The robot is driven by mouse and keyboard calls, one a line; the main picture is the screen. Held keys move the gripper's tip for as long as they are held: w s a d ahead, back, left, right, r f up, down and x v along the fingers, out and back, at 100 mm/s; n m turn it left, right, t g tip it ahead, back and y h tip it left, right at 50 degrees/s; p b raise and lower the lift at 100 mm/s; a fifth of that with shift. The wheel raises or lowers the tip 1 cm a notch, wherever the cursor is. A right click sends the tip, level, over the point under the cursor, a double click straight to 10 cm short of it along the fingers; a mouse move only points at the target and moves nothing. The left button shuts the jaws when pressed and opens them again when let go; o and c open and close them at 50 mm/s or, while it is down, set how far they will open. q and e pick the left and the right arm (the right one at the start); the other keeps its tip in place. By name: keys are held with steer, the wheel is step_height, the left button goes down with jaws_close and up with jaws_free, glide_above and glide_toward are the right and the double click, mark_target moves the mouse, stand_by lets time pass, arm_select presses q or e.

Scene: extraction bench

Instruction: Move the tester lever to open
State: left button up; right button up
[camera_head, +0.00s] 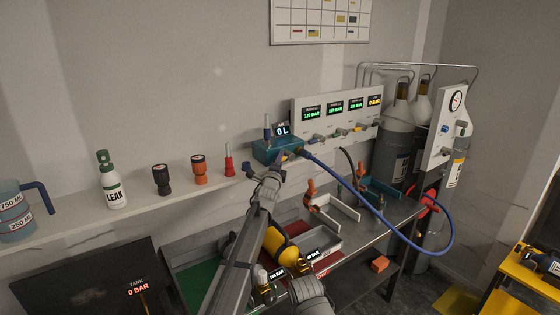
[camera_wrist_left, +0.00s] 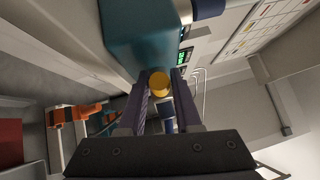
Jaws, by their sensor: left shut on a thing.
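The tester is a teal box (camera_head: 272,150) on the shelf, with a small display reading 0 L on top. It also shows large at the upper left of the left wrist view (camera_wrist_left: 140,40). My left gripper (camera_head: 272,170) is at the front of the tester.
A blue hose (camera_head: 345,183) runs from the tester to the right. A white gauge panel (camera_head: 340,110) stands behind. Orange-handled clamps and trays (camera_head: 338,211) lie on the bench below.

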arm_select(q)
jaws_close()
steer(key=shift+f+b, duration=0.25)
steer(key=shift+b, duration=0.2)
steer(key=n+t+b, duration=0.1)
steer(key=b, duration=0.1)
steer(key=f+n+t+b, duration=0.1)
steer(key=b, duration=0.2)
steer(key=shift+w+d+f+n+y, duration=0.1)
steer(key=shift+d+f+n+y, duration=0.05)
steer(key=shift+f+n+y, duration=0.2)
steer(key=shift+r+n+t+y+b, duration=0.15)
steer(key=shift+n+t+y+b, duration=0.2)
steer(key=shift+n+t+b, duration=0.25)
steer(key=o, duration=0.6)
jaws_free()
